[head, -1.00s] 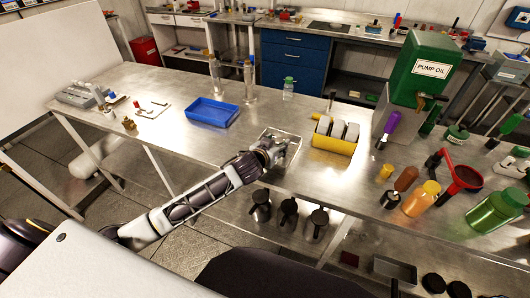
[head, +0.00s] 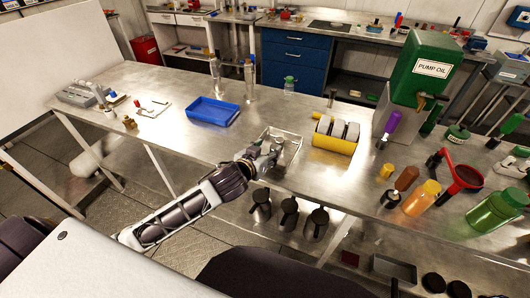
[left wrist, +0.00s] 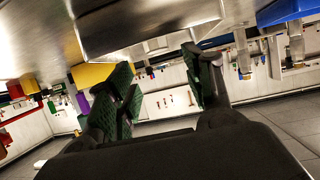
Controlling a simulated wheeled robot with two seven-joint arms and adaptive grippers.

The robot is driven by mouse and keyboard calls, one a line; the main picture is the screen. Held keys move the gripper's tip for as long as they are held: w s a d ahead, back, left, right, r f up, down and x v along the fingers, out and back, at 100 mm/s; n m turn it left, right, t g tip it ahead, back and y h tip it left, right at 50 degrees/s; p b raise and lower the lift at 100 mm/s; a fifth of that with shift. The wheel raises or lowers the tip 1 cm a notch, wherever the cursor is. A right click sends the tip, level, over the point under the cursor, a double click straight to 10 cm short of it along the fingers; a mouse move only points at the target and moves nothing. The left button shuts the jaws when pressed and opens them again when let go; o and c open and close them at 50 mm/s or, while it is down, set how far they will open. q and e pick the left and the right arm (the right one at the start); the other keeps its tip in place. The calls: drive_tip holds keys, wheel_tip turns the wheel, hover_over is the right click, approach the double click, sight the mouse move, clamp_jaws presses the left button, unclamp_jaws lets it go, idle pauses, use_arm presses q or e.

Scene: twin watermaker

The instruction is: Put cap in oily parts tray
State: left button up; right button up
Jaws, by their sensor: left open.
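A shallow metal tray (head: 290,136) lies near the front edge of the steel workbench. My left gripper (head: 270,154) is at its front left side, over or just beside the rim; its fingers also show apart in the left wrist view (left wrist: 158,80), with green pads and nothing between them. A small pale shape by the fingertips over the tray is too small to tell as cap or finger. A small yellow cap-like piece (head: 387,171) stands on the bench at the right. I cannot tell which piece is the task's cap. My right gripper is not in view.
A blue tray (head: 213,111) sits further back left. A yellow holder with white rolls (head: 334,141) stands right of the metal tray. Bottles, a red-handled tool (head: 459,172) and the green pump oil tank (head: 425,72) crowd the right. Dark jugs (head: 289,213) stand below.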

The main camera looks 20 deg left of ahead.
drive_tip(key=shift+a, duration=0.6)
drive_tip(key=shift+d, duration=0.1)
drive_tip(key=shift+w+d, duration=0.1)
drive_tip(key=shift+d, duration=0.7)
